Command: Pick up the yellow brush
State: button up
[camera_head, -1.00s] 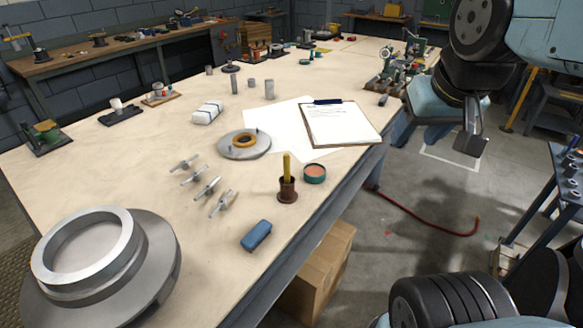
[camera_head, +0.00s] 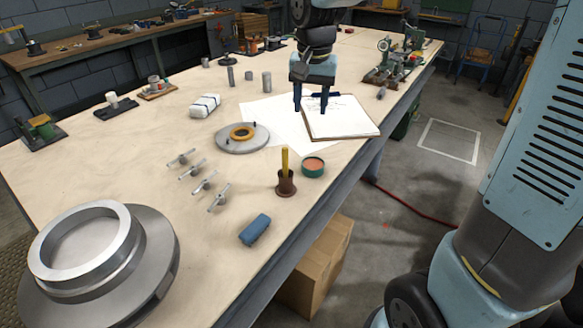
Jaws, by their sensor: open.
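The yellow brush (camera_head: 285,161) stands upright in a small brown pot (camera_head: 287,184) near the table's right edge. Only its yellow upper part shows; its lower end is hidden inside the pot. My gripper (camera_head: 310,110) hangs over the clipboard, farther back on the table than the brush and slightly to its right. Its two dark fingers point down, apart and with nothing between them.
A round green-rimmed tin (camera_head: 313,168) stands close beside the pot. A blue block (camera_head: 255,230) lies in front, and several metal clamps (camera_head: 192,172) lie to the left. A clipboard (camera_head: 345,125) and a grey disc (camera_head: 229,143) are behind. A large metal casing (camera_head: 150,265) fills the front left.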

jog(key=g, duration=0.1)
send_over(286, 157)
notch_tip(286, 157, down, 5)
jog(key=shift+m, duration=0.4)
jog(key=f, duration=0.9)
jog(key=w+f, duration=0.1)
jog(key=f, duration=0.4)
grip_shut()
